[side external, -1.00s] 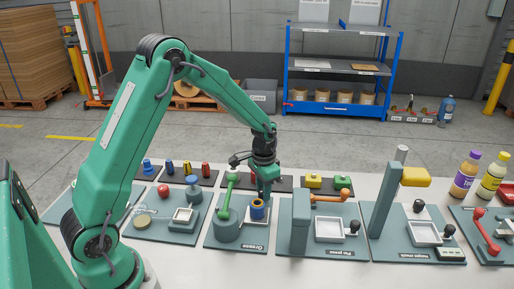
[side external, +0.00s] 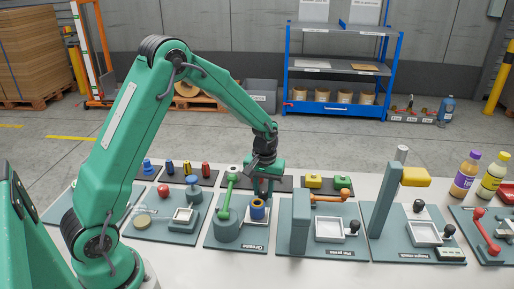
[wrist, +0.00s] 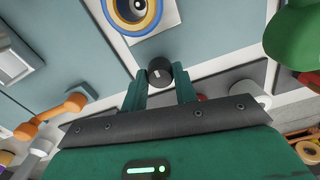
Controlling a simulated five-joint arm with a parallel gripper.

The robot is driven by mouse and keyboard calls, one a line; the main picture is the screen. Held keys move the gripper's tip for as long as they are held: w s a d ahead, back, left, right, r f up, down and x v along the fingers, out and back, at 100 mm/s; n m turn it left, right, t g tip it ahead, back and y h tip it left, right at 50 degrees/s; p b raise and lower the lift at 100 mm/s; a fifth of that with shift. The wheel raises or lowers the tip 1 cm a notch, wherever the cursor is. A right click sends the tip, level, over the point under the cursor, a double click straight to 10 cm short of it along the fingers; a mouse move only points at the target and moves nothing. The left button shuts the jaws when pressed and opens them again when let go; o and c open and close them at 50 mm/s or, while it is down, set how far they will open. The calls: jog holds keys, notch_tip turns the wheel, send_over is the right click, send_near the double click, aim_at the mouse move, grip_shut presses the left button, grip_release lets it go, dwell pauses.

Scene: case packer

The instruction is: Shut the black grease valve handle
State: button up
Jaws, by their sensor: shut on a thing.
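The Grease station (side external: 224,243) carries a green lever (side external: 226,196) and a blue and yellow ring-shaped part (side external: 258,209) on a white pad. In the wrist view this ring part (wrist: 138,8) is at the top edge. The round black grease valve handle (wrist: 160,70) sits between the fingertips of my gripper (wrist: 160,82), just beyond the white pad's edge. My gripper is shut on it.
The green lever's rounded end (wrist: 296,36) is close at the right in the wrist view.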

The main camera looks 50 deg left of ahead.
aim_at(264, 191)
jog(key=shift+d, duration=0.15)
dwell(0.3)
jog(key=o, duration=1)
jog(key=shift+c, duration=0.2)
jog(key=shift+r, duration=3.85)
jog(key=shift+r, duration=0.1)
